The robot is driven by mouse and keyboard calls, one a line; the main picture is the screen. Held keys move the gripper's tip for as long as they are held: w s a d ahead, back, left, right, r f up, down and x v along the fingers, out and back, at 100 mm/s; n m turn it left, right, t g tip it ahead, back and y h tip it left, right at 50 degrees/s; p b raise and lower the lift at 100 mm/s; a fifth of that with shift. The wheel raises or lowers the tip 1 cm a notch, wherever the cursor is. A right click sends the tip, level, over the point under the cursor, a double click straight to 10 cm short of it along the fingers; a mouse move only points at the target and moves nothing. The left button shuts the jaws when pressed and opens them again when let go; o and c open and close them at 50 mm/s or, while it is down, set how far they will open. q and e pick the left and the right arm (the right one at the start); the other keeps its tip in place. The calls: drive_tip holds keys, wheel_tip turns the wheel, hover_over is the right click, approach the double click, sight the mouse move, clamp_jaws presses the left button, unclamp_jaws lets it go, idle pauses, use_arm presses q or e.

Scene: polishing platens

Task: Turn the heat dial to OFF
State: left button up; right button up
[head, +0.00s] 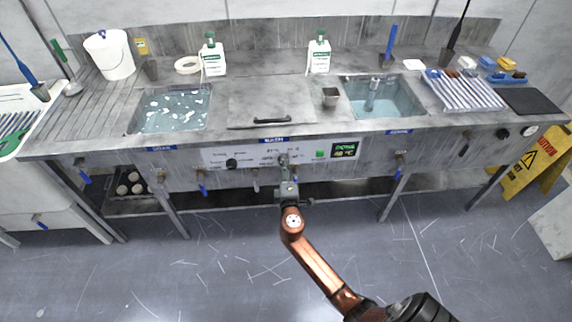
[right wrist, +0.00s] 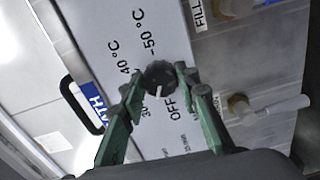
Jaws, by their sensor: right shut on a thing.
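The heat dial (right wrist: 158,75) is a small round black knob with a white pointer line. In the right wrist view it sits between the fingertips of my right gripper (right wrist: 157,80), which is shut on it. The printed marks "30", "40 °C", "50 °C" and "OFF" (right wrist: 178,103) surround the dial. The pointer faces down in the picture, between "30" and "OFF"; I cannot tell its exact setting. In the head view my right gripper (head: 283,162) is at the white control panel (head: 215,155) and covers the dial. My left gripper is not in view.
A second black knob (head: 231,163) and a lit green display (head: 345,150) are on the panel. Blue-handled valves (head: 202,188) hang along the bench front. A white-handled valve (right wrist: 275,108) is close to my right fingers. A lid with a black handle (head: 287,121) lies above.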

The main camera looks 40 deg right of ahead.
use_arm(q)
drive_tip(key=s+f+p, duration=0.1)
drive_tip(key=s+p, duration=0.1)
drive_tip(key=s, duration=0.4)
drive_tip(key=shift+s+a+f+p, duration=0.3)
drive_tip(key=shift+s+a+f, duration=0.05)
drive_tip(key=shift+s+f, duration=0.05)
use_arm(e)
drive_tip(key=shift+a+n, duration=0.1)
drive_tip(key=shift+n, duration=2.9)
drive_tip(key=o, duration=1.2)
drive_tip(key=shift+c, duration=0.2)
drive_tip(key=v, duration=1.2)
